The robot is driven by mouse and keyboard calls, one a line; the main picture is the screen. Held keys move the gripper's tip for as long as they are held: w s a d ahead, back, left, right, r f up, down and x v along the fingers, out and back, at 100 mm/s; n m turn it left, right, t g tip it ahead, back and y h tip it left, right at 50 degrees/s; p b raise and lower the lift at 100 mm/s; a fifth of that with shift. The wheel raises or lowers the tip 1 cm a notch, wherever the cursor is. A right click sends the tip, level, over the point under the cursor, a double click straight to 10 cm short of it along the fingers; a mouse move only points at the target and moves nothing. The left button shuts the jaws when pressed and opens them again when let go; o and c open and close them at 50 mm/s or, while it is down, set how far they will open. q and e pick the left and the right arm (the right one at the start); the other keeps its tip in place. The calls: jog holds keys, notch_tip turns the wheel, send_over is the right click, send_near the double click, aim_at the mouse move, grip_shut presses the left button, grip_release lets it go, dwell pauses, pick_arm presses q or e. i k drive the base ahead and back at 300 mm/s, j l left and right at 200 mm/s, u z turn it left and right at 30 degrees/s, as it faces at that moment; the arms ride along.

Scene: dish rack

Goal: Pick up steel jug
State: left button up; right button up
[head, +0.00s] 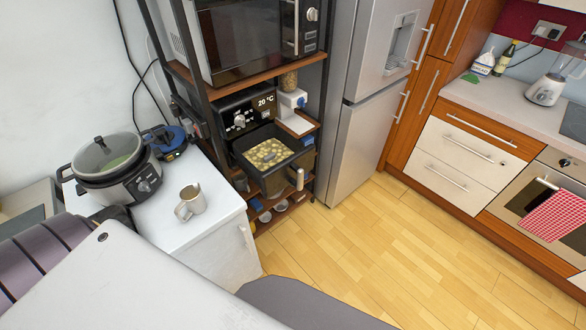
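A small jug (190,202) with a side handle stands upright on the white cabinet top (160,224), left of the picture's centre. It looks pale beige-grey, with its handle toward the lower left. Its open mouth faces up, and what is inside cannot be made out. Nothing is touching it. Neither my left nor my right gripper is in view.
A slow cooker (108,165) with a glass lid stands left of the jug. A dark shelf rack with a microwave (250,32) and an open air fryer drawer (270,153) stands right of the cabinet. The wooden floor (370,240) is clear.

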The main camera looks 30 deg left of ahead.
aim_at(192, 195)
jog(key=u, duration=0.45)
jog(key=j+u, duration=0.15)
jog(key=u, duration=0.3)
jog(key=j+u, duration=0.1)
jog(key=u, duration=0.3)
jog(key=j+u, duration=0.1)
jog(key=u, duration=0.35)
